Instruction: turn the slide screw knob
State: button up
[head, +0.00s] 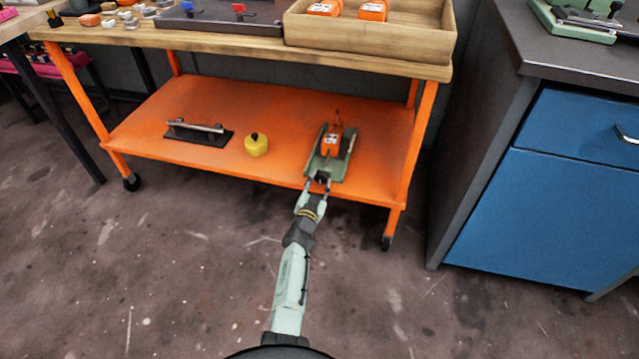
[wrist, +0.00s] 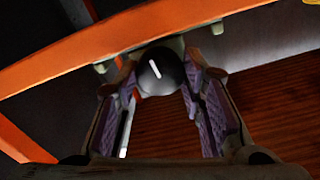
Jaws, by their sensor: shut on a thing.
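The slide screw device is a green base (head: 331,166) with an orange block (head: 332,140) on it, lying on the orange lower shelf near its front right. Its dark round knob (wrist: 161,72) faces the wrist camera and carries a white line, tilted from upper left to lower right. In the head view the knob is small and partly hidden by my gripper (head: 318,185). My gripper reaches in from the front at the shelf edge. Its two purple-padded fingers (wrist: 163,88) are shut on the knob, one on each side.
The device sits on the orange shelf (head: 280,130), whose front edge runs just beside the knob. A yellow weight-like object (head: 256,145) and a black plate with a bar (head: 198,132) lie to the left. The wooden tabletop (head: 240,45) is above. A blue cabinet (head: 545,205) stands right.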

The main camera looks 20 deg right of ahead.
jog(key=shift+m, duration=0.3)
jog(key=o, duration=1.2)
jog(key=shift+c, duration=0.2)
notch_tip(320, 180, up, 10)
dwell(0.4)
